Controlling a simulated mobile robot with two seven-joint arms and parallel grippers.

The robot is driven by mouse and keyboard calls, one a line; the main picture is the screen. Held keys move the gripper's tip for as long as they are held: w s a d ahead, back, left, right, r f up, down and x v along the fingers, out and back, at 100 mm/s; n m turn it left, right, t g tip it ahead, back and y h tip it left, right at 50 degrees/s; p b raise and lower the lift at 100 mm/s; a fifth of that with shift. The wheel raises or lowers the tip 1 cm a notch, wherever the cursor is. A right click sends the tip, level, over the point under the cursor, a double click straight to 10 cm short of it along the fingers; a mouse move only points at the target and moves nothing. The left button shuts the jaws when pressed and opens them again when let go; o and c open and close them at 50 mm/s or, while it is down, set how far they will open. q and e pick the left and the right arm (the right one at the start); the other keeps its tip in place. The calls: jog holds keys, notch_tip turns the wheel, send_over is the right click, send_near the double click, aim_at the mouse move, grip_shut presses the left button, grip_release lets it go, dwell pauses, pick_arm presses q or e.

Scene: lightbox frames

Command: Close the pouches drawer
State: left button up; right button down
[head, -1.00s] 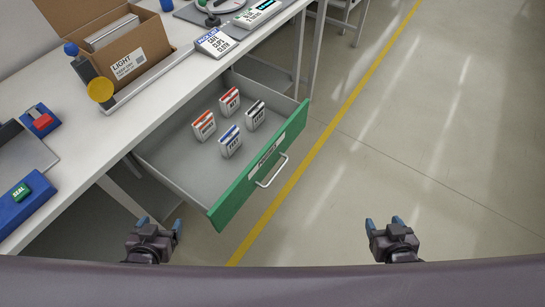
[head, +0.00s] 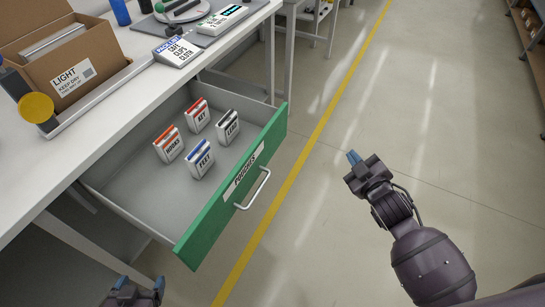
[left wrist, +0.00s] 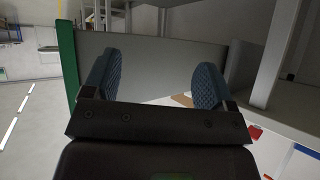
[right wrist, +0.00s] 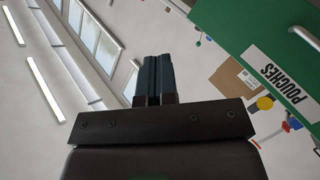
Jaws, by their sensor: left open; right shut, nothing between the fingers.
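The pouches drawer (head: 140,213) is pulled out from under the white bench. Its green front (head: 215,222) carries a POUCHES label and a metal handle (head: 254,190). Several small boxes stand upright inside, among them HOOKS (head: 168,145) and FEET (head: 200,159). My right gripper (head: 353,157) is shut and empty, right of the handle and apart from it. The front and handle (right wrist: 306,38) show at upper right in the right wrist view. My left gripper (head: 138,283) is open and empty, below the drawer's near corner. In the left wrist view the drawer's side (left wrist: 150,48) lies beyond its fingers.
The white bench (head: 75,142) holds an open LIGHT carton (head: 78,77), a yellow round knob (head: 36,107) and a pick list display (head: 176,52). The floor right of the drawer is clear, with a yellow line (head: 318,133).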

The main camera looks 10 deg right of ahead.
jog(key=w+a+f+n+y+b, duration=0.25)
jog(key=w+f+n, duration=0.2)
jog(key=n, duration=0.35)
jog(key=n+g+y+b, duration=0.5)
jog(key=n+y, duration=0.5)
jog(key=n, duration=1.9)
send_near(267, 149)
jog(key=shift+g, duration=0.4)
jog(key=x, duration=0.3)
jog(key=p+x, duration=0.1)
jog(key=x, duration=0.3)
jog(key=shift+w+r, duration=0.15)
jog(key=shift+r, duration=0.1)
pick_arm(q)
notch_tip(267, 149, down, 7)
jog(key=s+g, duration=0.1)
jog(key=shift+r, duration=0.15)
pick_arm(e)
jog(key=shift+w+a, duration=0.1)
jog(key=shift+a, duration=0.05)
pick_arm(q)
jog(key=shift+s, duration=0.1)
